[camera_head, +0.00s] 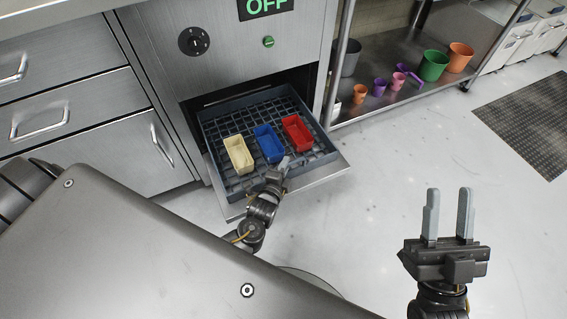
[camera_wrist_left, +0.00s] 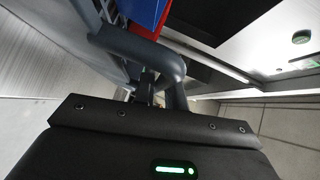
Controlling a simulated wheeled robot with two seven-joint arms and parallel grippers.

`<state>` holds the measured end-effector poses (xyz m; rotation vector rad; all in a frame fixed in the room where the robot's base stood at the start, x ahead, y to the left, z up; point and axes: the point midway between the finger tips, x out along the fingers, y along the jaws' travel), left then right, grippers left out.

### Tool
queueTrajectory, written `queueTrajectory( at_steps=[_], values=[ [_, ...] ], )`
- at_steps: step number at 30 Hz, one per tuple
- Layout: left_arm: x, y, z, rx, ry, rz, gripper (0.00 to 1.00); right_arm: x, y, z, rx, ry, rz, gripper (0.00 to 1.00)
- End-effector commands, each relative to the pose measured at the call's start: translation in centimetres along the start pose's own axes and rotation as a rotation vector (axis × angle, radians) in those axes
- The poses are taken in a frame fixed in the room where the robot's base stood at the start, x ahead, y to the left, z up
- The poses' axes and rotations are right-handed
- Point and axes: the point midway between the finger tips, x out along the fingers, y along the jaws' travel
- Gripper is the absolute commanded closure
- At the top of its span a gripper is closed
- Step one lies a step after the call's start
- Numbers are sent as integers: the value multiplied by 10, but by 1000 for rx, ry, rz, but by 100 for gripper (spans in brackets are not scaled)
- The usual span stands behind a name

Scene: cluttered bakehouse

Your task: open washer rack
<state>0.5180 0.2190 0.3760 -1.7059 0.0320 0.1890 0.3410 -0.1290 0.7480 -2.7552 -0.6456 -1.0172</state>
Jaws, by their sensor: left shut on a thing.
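The grey washer rack (camera_head: 221,123) is slid out of the washer's (camera_head: 222,50) opening, above the lowered steel door (camera_head: 326,174). A cream tub (camera_head: 239,154), a blue tub (camera_head: 269,144) and a red tub (camera_head: 297,132) stand in a row in the rack. My right gripper (camera_head: 448,215) is open and empty above the floor at the right.
The washer has a dark knob (camera_head: 194,41), a green button (camera_head: 268,42) and a green OFF display (camera_head: 264,7). Drawers with handles (camera_head: 39,122) stand at the left. A low shelf (camera_head: 400,98) at the right holds several pots and cups. The floor (camera_head: 400,165) in front is clear.

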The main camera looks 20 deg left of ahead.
Motion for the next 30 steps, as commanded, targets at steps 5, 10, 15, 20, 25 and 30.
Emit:
queueTrajectory(
  at_steps=[5, 10, 15, 20, 25, 30],
  values=[
    [0, 0, -1, -1, 2, 1, 81, 0, 0, 0, 0, 1, 0, 64],
    [0, 0, 0, 0, 1, 1, 66, 0, 0, 0, 0, 1, 0, 64],
    [0, 0, 0, 0, 1, 1, 66, 0, 0, 0, 0, 1, 0, 64],
    [-8, -1, 0, 0, 0, 2, 66, 2, -1, 1, 1, -19, -4, 64],
    [-37, -2, 0, 0, 1, 4, 66, 2, -10, 14, 14, -163, -29, 64],
    [-71, -2, 0, 1, 1, 4, 66, -4, -20, 30, 24, -313, -57, 64]
  ],
)
